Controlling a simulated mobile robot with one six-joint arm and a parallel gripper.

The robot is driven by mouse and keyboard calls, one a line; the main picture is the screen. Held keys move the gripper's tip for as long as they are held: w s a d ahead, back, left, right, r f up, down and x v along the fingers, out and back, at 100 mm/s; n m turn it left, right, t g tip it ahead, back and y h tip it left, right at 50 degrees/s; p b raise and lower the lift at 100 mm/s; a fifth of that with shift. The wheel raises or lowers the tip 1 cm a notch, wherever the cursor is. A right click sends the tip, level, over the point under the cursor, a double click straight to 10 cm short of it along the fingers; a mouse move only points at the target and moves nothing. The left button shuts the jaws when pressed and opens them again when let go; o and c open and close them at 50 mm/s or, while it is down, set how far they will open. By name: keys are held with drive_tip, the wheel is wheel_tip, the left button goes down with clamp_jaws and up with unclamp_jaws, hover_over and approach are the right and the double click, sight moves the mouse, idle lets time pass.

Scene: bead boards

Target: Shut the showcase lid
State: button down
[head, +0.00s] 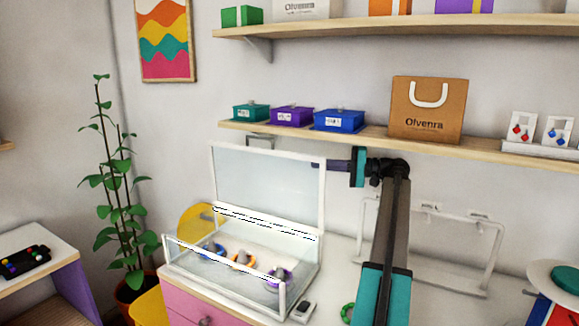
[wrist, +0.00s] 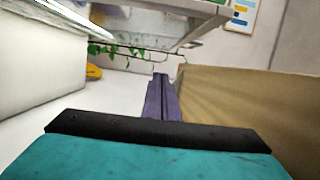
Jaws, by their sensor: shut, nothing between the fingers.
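The showcase (head: 172,253) is a clear box with a white frame on a counter. Its lid (head: 262,185), a clear panel in a white frame, stands open and upright at the back edge, with a grey handle (head: 258,137) on top. My gripper (head: 316,164) reaches in from the right at the lid's upper right edge, fingers pointing left. The fingertip seems to show through the panel, behind it; contact is unclear. In the wrist view the purple fingers (wrist: 160,84) are shut together with nothing between them.
Rings on small stands (head: 243,258) sit inside the showcase. A wall shelf (head: 350,133) with small boxes and a paper bag (head: 427,109) runs just above the lid and my wrist. A white rack (head: 430,240) stands to the right; a plant (head: 118,180) is at left.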

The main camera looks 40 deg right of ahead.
sight(286, 166)
drive_tip(key=shift+w+a+p, duration=0.7)
drive_tip(key=shift+w+a, duration=0.55)
drive_tip(key=shift+a, duration=0.2)
drive_tip(key=shift+w+a+p, duration=0.65)
drive_tip(key=shift+w+a, duration=0.55)
drive_tip(key=shift+a, duration=0.3)
drive_tip(key=shift+w+a+p, duration=0.7)
drive_tip(key=shift+w+a, duration=0.55)
drive_tip(key=shift+a, duration=0.2)
drive_tip(key=shift+s+a+f, duration=0.1)
drive_tip(key=shift+a, duration=0.1)
